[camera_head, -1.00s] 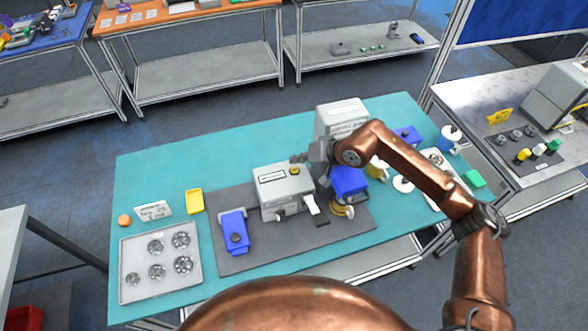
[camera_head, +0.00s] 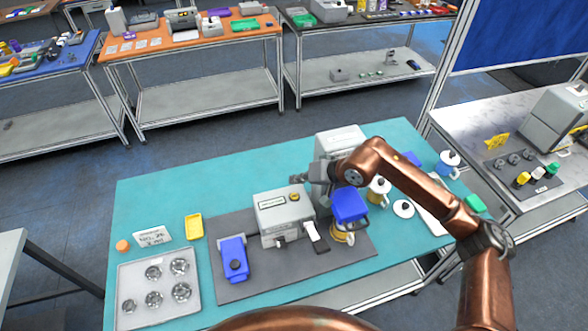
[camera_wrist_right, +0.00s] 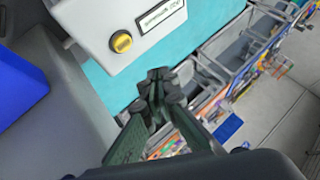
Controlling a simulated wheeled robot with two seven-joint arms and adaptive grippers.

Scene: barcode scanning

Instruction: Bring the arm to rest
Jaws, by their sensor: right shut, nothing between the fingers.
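My right arm, copper coloured, comes in from the right in the head view. My right gripper (camera_head: 300,180) is raised above the teal table, behind the grey box machine and beside the taller grey machine (camera_head: 338,142). In the right wrist view its fingertips (camera_wrist_right: 158,88) meet, with nothing between them. The grey box machine (camera_head: 282,217), with a yellow knob and a label, stands on the dark mat; in the right wrist view its labelled face (camera_wrist_right: 140,30) is close to the fingers. My left gripper is not in view.
On the dark mat (camera_head: 245,290) stand a blue device (camera_head: 233,258) and a blue-topped unit (camera_head: 349,204). A grey tray of round metal parts (camera_head: 123,285), a yellow dish (camera_head: 194,226) and a sign (camera_head: 154,237) are at left. Mugs stand at right. Bare teal table (camera_head: 210,188) lies back left.

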